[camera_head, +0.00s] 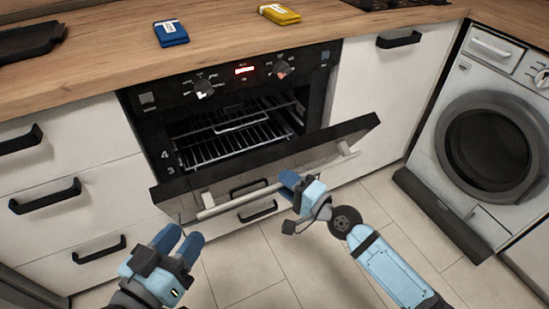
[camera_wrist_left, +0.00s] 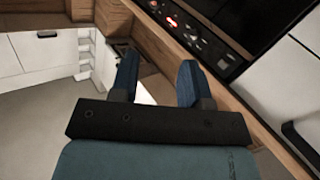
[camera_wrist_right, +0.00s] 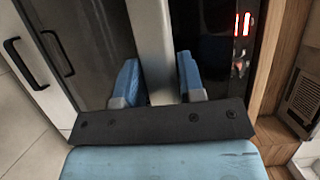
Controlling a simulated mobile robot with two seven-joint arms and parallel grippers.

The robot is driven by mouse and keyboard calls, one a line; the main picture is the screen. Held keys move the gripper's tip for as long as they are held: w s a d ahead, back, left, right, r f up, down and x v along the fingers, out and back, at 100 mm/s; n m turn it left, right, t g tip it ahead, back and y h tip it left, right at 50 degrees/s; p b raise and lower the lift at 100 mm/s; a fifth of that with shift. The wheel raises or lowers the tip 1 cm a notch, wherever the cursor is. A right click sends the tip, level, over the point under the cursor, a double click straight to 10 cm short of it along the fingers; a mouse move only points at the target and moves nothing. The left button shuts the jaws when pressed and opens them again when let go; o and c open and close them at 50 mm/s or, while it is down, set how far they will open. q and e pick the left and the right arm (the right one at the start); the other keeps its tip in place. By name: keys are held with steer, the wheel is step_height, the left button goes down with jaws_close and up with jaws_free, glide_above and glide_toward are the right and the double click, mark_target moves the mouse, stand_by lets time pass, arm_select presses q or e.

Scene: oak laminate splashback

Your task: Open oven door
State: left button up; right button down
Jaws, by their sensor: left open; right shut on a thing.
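The oven (camera_head: 235,105) sits under the counter in the head view, with a black control panel and red display. Its door (camera_head: 265,160) is tilted partly open, and wire racks (camera_head: 232,135) show inside. A pale bar handle (camera_head: 233,205) runs along the door's front. My right gripper (camera_head: 298,185) is at the handle right of its middle. In the right wrist view its blue fingers (camera_wrist_right: 160,80) stand on either side of the pale handle bar (camera_wrist_right: 150,40), shut on it. My left gripper (camera_head: 178,243) is open and empty, low in front of the left drawers.
White drawers (camera_head: 65,195) with black handles stand left of the oven, and a white cabinet (camera_head: 385,90) stands right. A washing machine (camera_head: 490,135) is at far right. Blue (camera_head: 171,32) and yellow (camera_head: 279,14) packets lie on the wooden counter (camera_head: 110,50). The tiled floor is clear.

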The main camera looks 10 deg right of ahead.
arm_select(q)
steer(key=shift+w+a+f+m+b, duration=0.3)
steer(key=shift+w+f+m+b, duration=0.25)
steer(key=shift+b, duration=0.5)
arm_select(e)
steer(key=s+d+f, duration=0.1)
steer(key=s+f, duration=0.3)
steer(key=shift+s+d+f, duration=0.15)
steer(key=shift+d+f, duration=0.05)
steer(key=shift+d, duration=0.05)
arm_select(q)
steer(key=shift+s, duration=0.1)
